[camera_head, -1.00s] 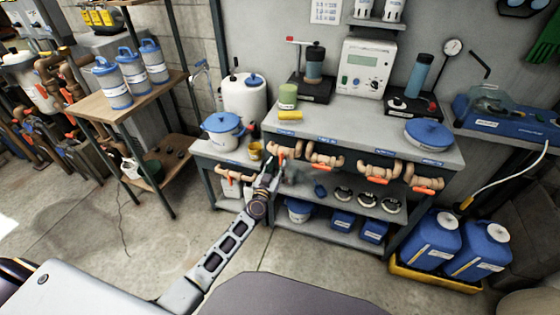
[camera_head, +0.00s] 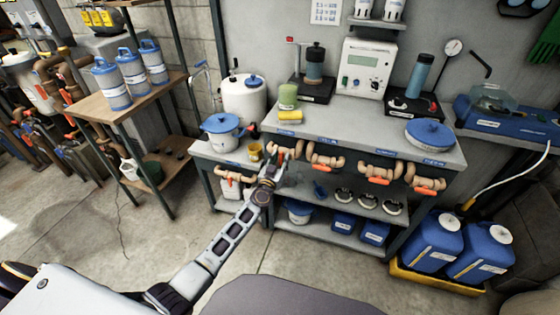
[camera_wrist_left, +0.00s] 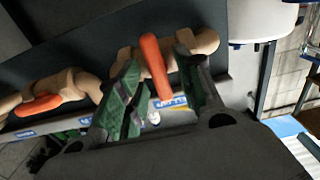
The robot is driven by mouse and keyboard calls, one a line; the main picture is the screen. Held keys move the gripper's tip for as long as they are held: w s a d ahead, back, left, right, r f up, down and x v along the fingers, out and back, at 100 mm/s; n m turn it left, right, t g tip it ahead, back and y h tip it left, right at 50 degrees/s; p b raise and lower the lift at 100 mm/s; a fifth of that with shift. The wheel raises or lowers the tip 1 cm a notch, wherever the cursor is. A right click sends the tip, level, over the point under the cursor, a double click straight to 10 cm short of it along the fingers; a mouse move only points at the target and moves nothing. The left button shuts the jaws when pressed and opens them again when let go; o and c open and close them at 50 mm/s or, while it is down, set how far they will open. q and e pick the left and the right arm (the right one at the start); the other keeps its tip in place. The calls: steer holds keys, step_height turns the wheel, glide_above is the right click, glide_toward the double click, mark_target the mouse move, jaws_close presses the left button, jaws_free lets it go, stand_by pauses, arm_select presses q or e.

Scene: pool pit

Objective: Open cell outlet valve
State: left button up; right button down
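Several tan pipe valves with orange lever handles line the front edge of the bench; their labels are too small to read, so I cannot tell which is the cell outlet. My left gripper (camera_head: 274,172) is at the leftmost valve (camera_head: 291,147). In the left wrist view, its orange handle (camera_wrist_left: 154,62) stands across the pipe, between the spread green-padded fingers of my left gripper (camera_wrist_left: 160,98). The fingers are open, with gaps showing beside the handle. A neighbouring valve's orange handle (camera_wrist_left: 36,105) lies along its pipe. My right gripper is not in view.
Blue jugs (camera_head: 434,238) stand at the right. Open concrete floor lies left of my arm.

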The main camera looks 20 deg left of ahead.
arm_select(q)
steer(key=shift+c, duration=0.3)
jaws_close()
